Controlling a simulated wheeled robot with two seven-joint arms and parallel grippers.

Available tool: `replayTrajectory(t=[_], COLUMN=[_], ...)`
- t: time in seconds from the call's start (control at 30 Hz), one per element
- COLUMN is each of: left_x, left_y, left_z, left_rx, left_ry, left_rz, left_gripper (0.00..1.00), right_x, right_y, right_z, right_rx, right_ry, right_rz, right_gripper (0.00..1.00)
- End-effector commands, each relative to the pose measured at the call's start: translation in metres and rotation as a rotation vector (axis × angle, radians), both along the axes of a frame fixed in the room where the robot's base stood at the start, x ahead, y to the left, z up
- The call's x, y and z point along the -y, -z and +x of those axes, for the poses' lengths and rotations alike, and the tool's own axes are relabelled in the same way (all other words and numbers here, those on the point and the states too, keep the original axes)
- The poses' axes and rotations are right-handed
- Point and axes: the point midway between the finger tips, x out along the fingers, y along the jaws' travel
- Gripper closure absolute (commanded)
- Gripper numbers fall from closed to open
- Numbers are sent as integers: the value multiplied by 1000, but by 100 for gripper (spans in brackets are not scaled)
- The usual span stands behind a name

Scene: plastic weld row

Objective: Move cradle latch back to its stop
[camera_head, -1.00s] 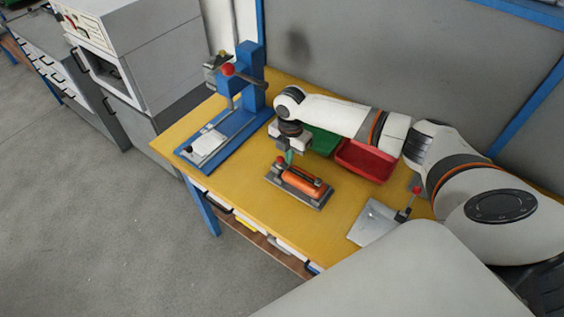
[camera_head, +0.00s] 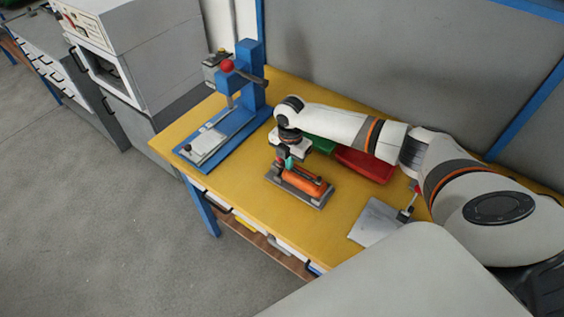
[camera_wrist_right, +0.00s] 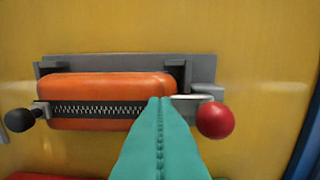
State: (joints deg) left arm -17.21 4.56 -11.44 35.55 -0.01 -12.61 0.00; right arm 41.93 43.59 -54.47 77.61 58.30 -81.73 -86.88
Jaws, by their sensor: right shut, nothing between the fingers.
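The grey cradle (camera_head: 318,204) lies on the yellow bench with an orange part (camera_head: 304,181) in it. In the right wrist view, the cradle (camera_wrist_right: 130,66) has a red ball knob (camera_wrist_right: 215,120) at its right end, apparently on the latch, and a black knob (camera_wrist_right: 19,119) at its left. A dark toothed strip runs along the orange part (camera_wrist_right: 105,85). My right gripper (camera_head: 288,163) has green fingers, shut and empty. In the wrist view the fingertips (camera_wrist_right: 160,100) overlap the orange part's near edge, left of the red knob; contact cannot be told. My left gripper is out of view.
A blue lever press (camera_head: 250,95) stands at the bench's far left. A green bin (camera_head: 322,144) and a red bin (camera_head: 365,163) sit behind the cradle, partly under my right arm. A grey plate fixture (camera_head: 375,222) stands at the right. Bare bench surrounds the cradle's front.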

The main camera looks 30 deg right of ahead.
Motion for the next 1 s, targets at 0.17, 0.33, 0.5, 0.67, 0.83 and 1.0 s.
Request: replayTrajectory(t=[0.17, 0.33, 0.5, 0.67, 0.83, 1.0], left_x=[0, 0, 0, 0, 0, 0], left_y=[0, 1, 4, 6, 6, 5], left_z=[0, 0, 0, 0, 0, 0], left_rx=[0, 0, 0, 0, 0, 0], left_ry=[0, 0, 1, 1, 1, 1], left_rz=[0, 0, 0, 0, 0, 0], left_gripper=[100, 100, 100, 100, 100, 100], right_x=[0, -1, -4, -6, -6, -7], right_y=[1, 1, 2, 1, 1, 1], right_z=[0, 1, 7, 14, 15, 15], right_rx=[0, 1, 2, 1, 0, 0], right_ry=[0, 0, 0, 1, 0, 0], right_rz=[0, 0, 1, -1, -1, 0], right_gripper=[100, 100, 100, 100, 100, 100])
